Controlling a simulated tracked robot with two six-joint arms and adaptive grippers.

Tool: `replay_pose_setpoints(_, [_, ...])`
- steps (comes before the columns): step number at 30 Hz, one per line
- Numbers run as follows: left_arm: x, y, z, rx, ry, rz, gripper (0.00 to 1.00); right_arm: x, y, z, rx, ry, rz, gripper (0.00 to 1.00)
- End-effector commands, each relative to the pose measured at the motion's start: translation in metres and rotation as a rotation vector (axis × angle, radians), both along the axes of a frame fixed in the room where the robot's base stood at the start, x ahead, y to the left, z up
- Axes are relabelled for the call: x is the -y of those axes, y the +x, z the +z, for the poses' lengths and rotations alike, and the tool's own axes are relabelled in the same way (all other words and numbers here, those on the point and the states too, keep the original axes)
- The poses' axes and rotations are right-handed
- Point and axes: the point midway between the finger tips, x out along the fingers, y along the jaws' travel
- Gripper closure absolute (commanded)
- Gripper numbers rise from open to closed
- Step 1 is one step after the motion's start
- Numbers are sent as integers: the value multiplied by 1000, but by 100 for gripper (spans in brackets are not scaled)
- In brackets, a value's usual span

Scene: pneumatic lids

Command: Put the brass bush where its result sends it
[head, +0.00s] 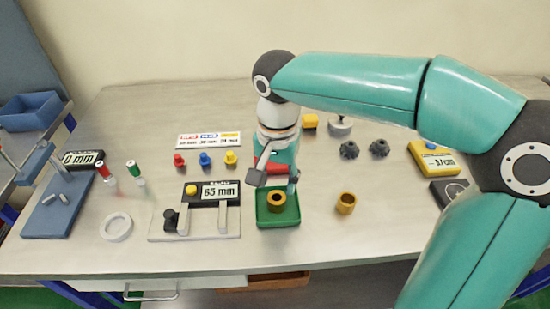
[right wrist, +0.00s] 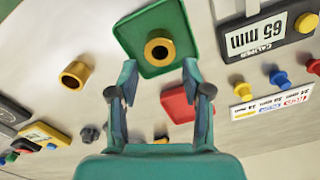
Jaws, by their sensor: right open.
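One brass bush (head: 277,198) stands upright in a small green tray (head: 293,217) at the front middle of the table. The bush (right wrist: 160,48) and the tray (right wrist: 136,22) also show in the right wrist view. A second brass bush (head: 346,203) stands on the bare table to the right of the tray; the right wrist view shows it too (right wrist: 75,75). My right gripper (head: 274,178) is open and empty, above the back of the green tray, its fingers pointing towards it. A red tray (head: 280,168) lies behind, partly hidden by the gripper. My left gripper is not in view.
Left of the green tray stands a caliper (head: 208,203) reading 65 mm. Behind it are red, blue and yellow pegs (head: 205,159) and a label card (head: 209,140). Black knurled parts (head: 350,149) and a yellow gauge (head: 432,157) lie right. A white ring (head: 116,227) lies left.

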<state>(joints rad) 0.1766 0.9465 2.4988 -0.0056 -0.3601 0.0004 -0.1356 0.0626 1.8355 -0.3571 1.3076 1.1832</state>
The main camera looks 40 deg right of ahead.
Motion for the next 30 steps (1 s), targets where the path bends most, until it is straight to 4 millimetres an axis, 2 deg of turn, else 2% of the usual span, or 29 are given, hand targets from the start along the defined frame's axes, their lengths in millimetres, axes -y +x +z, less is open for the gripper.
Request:
replay_pose_setpoints(1, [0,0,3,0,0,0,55,0,1,13,5,0,1,51])
replay_pose_setpoints(3, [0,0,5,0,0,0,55,0,1,26,4,0,0,51])
replay_pose_setpoints(10, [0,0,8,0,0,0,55,0,0,54,1,0,-1,51])
replay_pose_setpoints(30, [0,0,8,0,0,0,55,0,0,58,0,0,-1,51])
